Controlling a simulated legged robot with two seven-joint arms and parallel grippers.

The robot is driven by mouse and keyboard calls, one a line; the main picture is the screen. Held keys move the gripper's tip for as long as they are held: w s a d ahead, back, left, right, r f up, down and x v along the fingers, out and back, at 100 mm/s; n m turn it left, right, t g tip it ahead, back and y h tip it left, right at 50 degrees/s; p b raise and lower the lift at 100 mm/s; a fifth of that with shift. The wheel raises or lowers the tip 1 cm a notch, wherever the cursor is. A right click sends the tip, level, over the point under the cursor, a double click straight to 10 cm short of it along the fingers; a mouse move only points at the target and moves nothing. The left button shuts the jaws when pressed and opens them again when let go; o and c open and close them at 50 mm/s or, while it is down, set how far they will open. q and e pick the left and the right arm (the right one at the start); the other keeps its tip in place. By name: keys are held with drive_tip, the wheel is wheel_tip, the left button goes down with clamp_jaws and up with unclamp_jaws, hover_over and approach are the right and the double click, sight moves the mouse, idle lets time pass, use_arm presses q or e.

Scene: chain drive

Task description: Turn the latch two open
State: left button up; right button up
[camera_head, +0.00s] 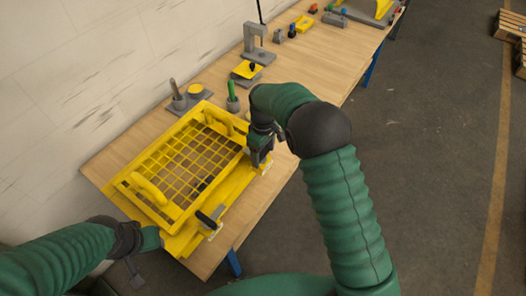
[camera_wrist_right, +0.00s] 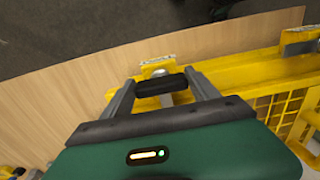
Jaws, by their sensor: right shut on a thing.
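A yellow fixture with a grid guard (camera_head: 190,160) sits on the wooden bench. Two latches are on its right side. My right gripper (camera_head: 261,150) is at the farther latch. In the right wrist view, its two grey fingers (camera_wrist_right: 160,86) are shut on that latch's black handle (camera_wrist_right: 162,84), which lies crosswise between them. The nearer latch (camera_head: 209,219) has a black handle and stands free. A metal part of that side also shows in the right wrist view (camera_wrist_right: 300,46). My left gripper (camera_head: 135,270) is low at the left, partly hidden, away from the latches.
A grey base with a post and yellow disc (camera_head: 195,89), a green-handled tool (camera_head: 232,92) and a grey press (camera_head: 257,50) stand farther along the bench. Small parts lie at the far end. The wall borders the left.

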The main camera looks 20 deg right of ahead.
drive_tip(key=shift+w+a+r, duration=0.15)
drive_tip(key=shift+w+a, duration=0.1)
drive_tip(key=shift+a, duration=0.05)
drive_tip(key=shift+d, duration=0.3)
use_arm(q)
drive_tip(key=shift+a, duration=0.2)
use_arm(e)
drive_tip(key=shift+w+a+r, duration=0.1)
drive_tip(key=shift+a, duration=0.1)
